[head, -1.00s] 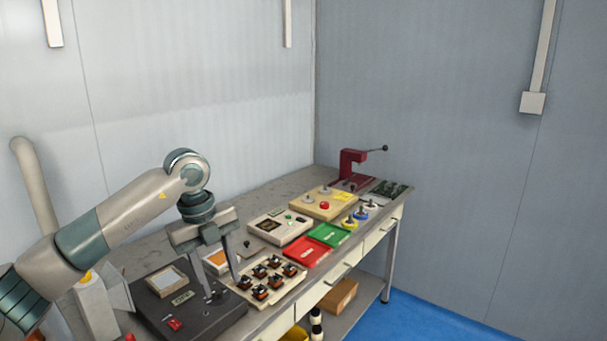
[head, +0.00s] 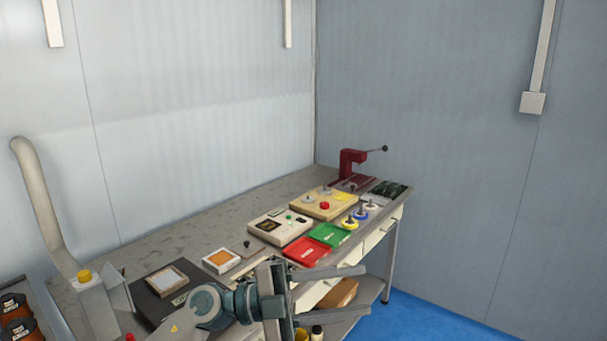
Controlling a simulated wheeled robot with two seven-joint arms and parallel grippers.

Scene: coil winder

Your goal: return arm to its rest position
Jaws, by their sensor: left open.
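My left gripper (head: 366,289) is in the lower middle of the head view, in front of the workbench's front edge. Its two long fingers point right, spread apart, with nothing between them. My left arm comes in from the bottom edge and hides much of the dark winder base (head: 150,299). The gripper and arm also cover the place where the tray of small coils stood. My right gripper does not show.
The workbench (head: 190,228) carries a red tray (head: 308,251), a green tray (head: 334,234), a tester box (head: 280,227) and a red press (head: 348,165). A cardboard box (head: 340,293) lies on the lower shelf. Blue floor (head: 430,318) is clear at right. A pale duct (head: 42,205) rises at left.

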